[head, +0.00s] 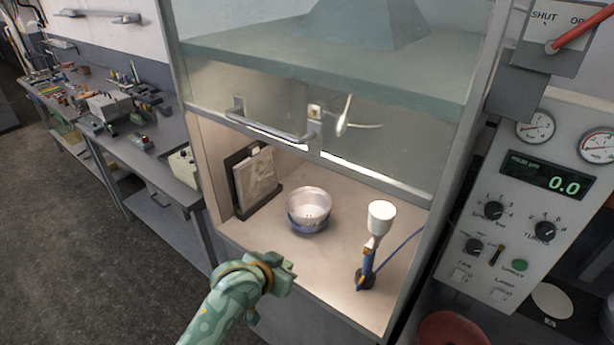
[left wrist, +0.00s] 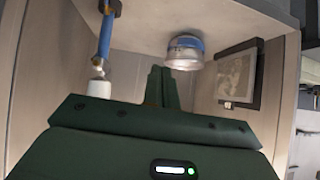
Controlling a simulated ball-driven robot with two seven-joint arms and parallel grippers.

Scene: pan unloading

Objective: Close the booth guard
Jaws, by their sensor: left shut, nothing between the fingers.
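The booth guard (head: 390,150) is a clear panel across the upper front of the lit booth in the head view. It has a metal bottom rail (head: 375,179) and a grey bar handle (head: 268,131). The guard is partly up, with a wide opening below it. My left gripper (head: 286,275) is shut and empty at the booth's front edge, below and apart from the handle. Its shut fingers (left wrist: 161,88) show in the left wrist view, pointing into the booth. The guard is not clearly seen there. My right gripper is not in view.
Inside the booth stand a metal bowl with a blue base (head: 309,211), a spray gun with a white cup (head: 380,218) and a dark framed panel (head: 254,180). A control panel (head: 530,200) is on the right. A cluttered workbench (head: 165,145) is on the left.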

